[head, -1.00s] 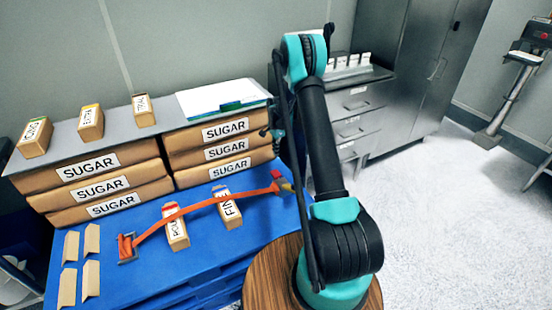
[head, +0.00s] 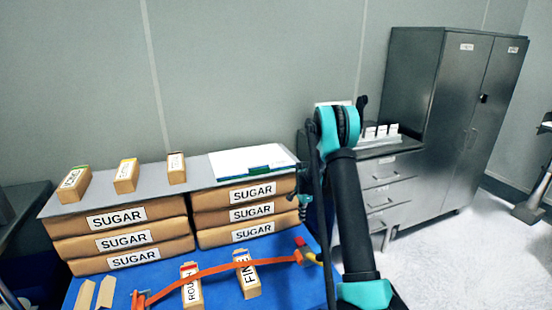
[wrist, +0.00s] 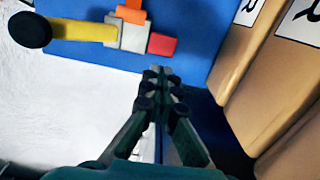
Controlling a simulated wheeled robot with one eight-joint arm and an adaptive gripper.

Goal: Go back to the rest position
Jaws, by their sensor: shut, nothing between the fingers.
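My gripper (wrist: 160,75) is shut and empty in the wrist view, its fingertips together above the floor and the blue surface's edge. In the head view only a small part of my gripper (head: 304,205) shows, between the right sugar stack and my arm; its fingertips cannot be made out there. My arm stands bent upward at the right of the blue table (head: 228,294). An orange strap (head: 215,268) lies across two small boxes on that table. Its red and yellow end also shows near the fingers in the wrist view, with a red piece (wrist: 162,44) and a yellow handle (wrist: 85,30).
Sugar bags (head: 118,220) in two stacks carry a grey board (head: 105,195) with three small boxes and a white clipboard (head: 250,161). A drawer unit (head: 388,195) and a tall metal cabinet (head: 450,120) stand behind my arm.

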